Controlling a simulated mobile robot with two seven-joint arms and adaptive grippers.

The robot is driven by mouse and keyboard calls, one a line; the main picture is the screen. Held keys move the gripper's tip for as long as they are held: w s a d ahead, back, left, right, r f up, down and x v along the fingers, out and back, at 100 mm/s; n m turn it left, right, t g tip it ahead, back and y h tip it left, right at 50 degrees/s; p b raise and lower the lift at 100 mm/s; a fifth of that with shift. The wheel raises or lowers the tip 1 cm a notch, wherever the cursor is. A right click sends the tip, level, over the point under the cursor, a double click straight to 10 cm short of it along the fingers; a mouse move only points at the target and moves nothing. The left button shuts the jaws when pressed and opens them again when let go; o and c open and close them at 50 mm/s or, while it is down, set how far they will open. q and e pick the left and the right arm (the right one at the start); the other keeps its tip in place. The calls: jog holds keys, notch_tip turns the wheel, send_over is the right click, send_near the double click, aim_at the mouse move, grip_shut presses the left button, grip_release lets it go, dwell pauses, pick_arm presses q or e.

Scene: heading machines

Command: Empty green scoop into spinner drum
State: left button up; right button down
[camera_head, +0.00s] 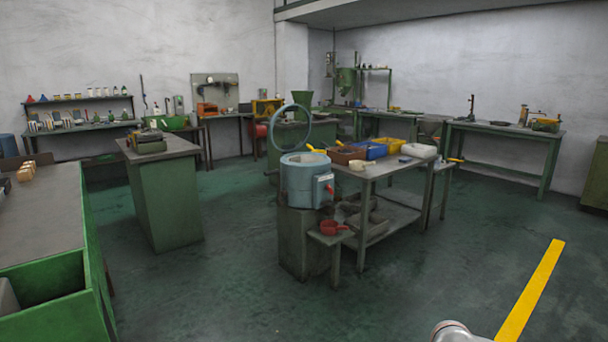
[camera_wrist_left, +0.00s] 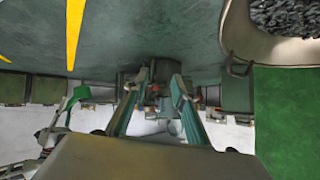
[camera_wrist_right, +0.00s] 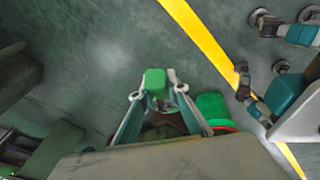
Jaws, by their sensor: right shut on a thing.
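The spinner drum (camera_head: 300,182) is a light blue cylinder on a grey-green pedestal in the middle of the head view, with a large ring raised above it. My right gripper (camera_wrist_right: 158,92) is shut on a green piece, which I take as part of the green scoop (camera_wrist_right: 155,80). The green scoop also shows at the left of the left wrist view (camera_wrist_left: 78,95), away from the drum. Its contents cannot be made out. My left gripper (camera_wrist_left: 158,80) is open and empty. Neither gripper shows in the head view.
A red scoop (camera_head: 333,227) lies on a small shelf beside the drum. A workbench (camera_head: 385,168) with blue and yellow bins stands right of it. A green cabinet (camera_head: 160,195) stands to the left. Dark granules (camera_wrist_left: 285,15) fill a container near my left gripper. The foreground floor is clear.

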pick_arm(q)
jog(key=shift+s+f, duration=0.15)
jog(key=shift+s, duration=0.15)
